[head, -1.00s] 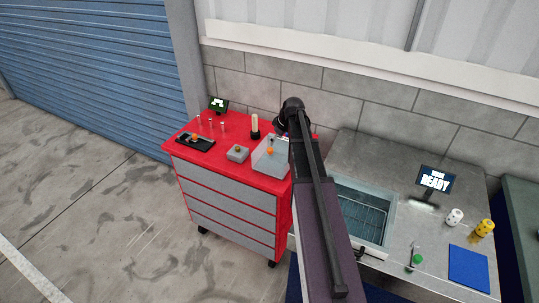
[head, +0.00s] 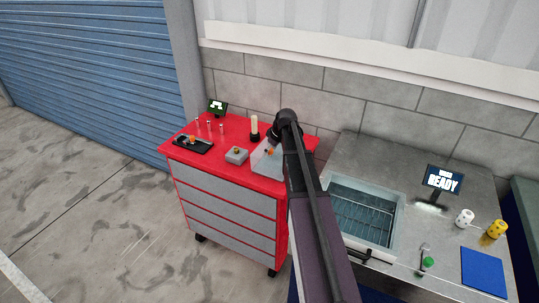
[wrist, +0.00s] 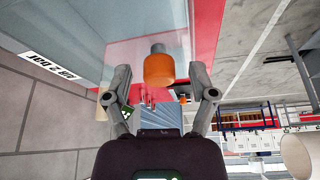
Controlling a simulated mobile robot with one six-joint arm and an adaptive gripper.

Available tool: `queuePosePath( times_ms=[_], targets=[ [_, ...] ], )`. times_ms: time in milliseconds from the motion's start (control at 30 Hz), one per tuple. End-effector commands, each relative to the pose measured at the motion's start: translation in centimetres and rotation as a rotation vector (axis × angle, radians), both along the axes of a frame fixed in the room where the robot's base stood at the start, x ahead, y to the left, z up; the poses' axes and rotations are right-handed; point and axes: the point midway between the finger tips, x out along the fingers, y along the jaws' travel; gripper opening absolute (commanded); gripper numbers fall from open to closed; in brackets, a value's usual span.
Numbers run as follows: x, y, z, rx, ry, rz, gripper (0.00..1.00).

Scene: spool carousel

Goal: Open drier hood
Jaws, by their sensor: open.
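The drier hood (head: 264,166) is a clear, pale box on the red cart in the head view, partly hidden by my arm. Its orange knob (head: 270,152) shows close to the end of my arm. In the wrist view the orange knob (wrist: 158,70), on a short grey stem, lies ahead between my fingertips, against the pale clear panel (wrist: 125,45). My gripper (wrist: 159,76) is open, with a finger on each side of the knob and visible gaps. I cannot tell the exact depth between fingertips and knob.
The red cart top (head: 238,135) also holds a small grey box (head: 236,156), a black tray (head: 193,145), a cream cylinder (head: 254,125) and a small screen (head: 217,107). A metal bench (head: 385,155) with a glass-topped basin (head: 362,212) stands to the right. A block wall is behind.

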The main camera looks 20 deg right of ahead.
Motion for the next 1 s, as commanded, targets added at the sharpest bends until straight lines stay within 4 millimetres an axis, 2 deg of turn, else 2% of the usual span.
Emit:
queuePosePath(
  times_ms=[500,700,767,1000],
  targets=[
    [0.2,0.09,-0.52,0.0,0.0,0.0,0.73],
    [0.18,0.08,-0.51,0.0,0.0,0.0,0.14],
    [0.18,0.08,-0.52,0.0,0.0,0.0,0.0],
    [0.19,0.27,-0.49,0.003,0.003,0.002,0.0]
  ],
)
